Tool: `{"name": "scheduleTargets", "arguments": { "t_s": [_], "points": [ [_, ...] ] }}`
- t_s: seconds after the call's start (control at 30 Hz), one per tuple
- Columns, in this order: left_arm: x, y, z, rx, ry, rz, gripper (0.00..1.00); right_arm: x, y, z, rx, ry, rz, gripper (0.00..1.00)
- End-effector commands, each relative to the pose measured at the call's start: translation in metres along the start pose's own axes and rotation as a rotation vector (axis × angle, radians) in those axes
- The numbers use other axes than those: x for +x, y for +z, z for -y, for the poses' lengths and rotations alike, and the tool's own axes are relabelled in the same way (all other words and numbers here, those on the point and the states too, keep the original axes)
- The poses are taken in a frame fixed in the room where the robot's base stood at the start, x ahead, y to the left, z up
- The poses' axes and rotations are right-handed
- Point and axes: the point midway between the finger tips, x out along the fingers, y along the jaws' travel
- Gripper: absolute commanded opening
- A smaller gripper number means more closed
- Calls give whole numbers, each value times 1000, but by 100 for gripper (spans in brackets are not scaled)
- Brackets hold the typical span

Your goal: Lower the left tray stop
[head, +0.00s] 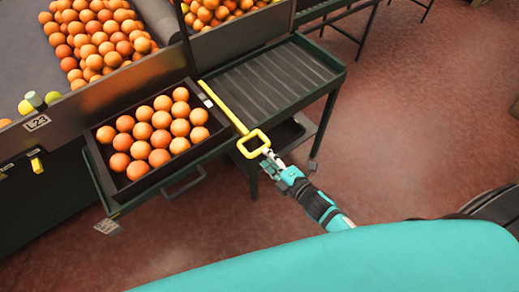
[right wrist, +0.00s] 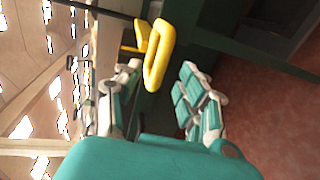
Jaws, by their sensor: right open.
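A yellow tray stop (head: 224,107) is a long thin bar with a loop handle (head: 254,143) at its near end. It runs along the right side of a dark tray (head: 124,190) of oranges. My right gripper (head: 268,157) is at the near side of the loop. In the right wrist view the yellow loop (right wrist: 153,67) shows between the tips of my right gripper's two spread fingers (right wrist: 162,75). The fingers stand apart from each other; whether one touches the loop is unclear. My left gripper is not in view.
An empty ribbed shelf (head: 270,82) lies right of the yellow bar. Behind the tray is a metal wall (head: 110,92) with an L23 label and heaps of oranges (head: 98,35) beyond it. A small yellow part (head: 36,164) sits below the label. Red floor (head: 410,120) is open at right.

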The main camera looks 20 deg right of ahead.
Motion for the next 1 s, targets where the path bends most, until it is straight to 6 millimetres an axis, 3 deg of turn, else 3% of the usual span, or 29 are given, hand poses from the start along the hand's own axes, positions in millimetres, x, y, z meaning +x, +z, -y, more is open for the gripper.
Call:
{"name": "scheduleTargets", "arguments": {
  "t_s": [0.1,0.3,0.67,1.0],
  "points": [
    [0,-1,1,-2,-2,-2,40,23,0,-1,1,2,0,40],
    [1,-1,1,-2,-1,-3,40,45,-1,0,1,1,0,40],
    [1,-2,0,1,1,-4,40,50,-1,0,1,-1,0,40],
    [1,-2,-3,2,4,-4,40,49,0,0,1,-1,0,0]
  ]
}}
